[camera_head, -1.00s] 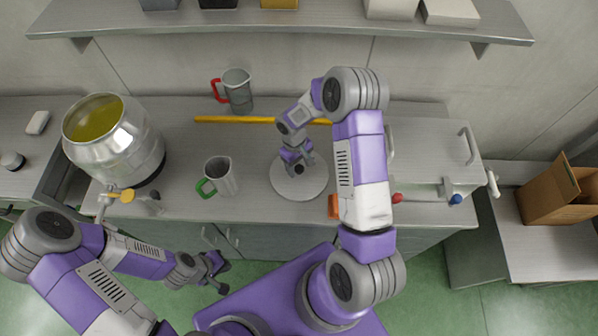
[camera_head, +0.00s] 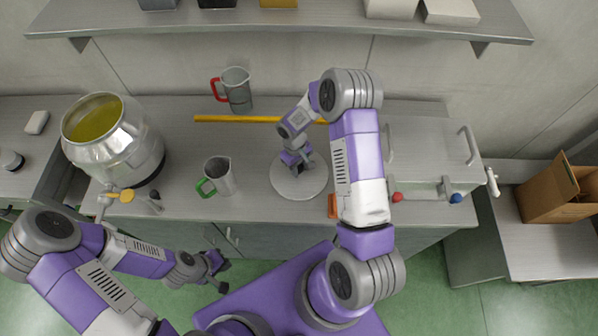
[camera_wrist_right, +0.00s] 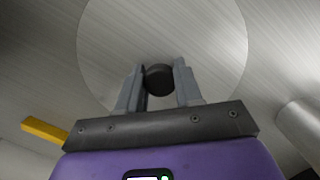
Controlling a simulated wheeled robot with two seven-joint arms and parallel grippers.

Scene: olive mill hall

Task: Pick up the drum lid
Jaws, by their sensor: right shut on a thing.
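The drum lid (camera_head: 288,187) is a flat, round, light grey disc with a short dark knob (camera_wrist_right: 158,79) at its middle. It lies on the steel counter, or very close to it; a small gap cannot be told. My right gripper (camera_head: 297,168) is above the lid with its fingers around the knob. In the right wrist view, the fingers (camera_wrist_right: 160,84) are shut on the knob, and the lid (camera_wrist_right: 210,45) spreads behind them. My left gripper (camera_head: 222,277) is empty and open in front of the counter, low at the left.
An open metal drum (camera_head: 140,141) with yellow-green liquid stands at the left. A green-handled jug (camera_head: 221,178) and a red-handled jug (camera_head: 238,92) stand left of the lid. A yellow bar (camera_head: 235,119) lies behind. A steel box (camera_head: 425,150) is right; a shelf (camera_head: 290,27) hangs above.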

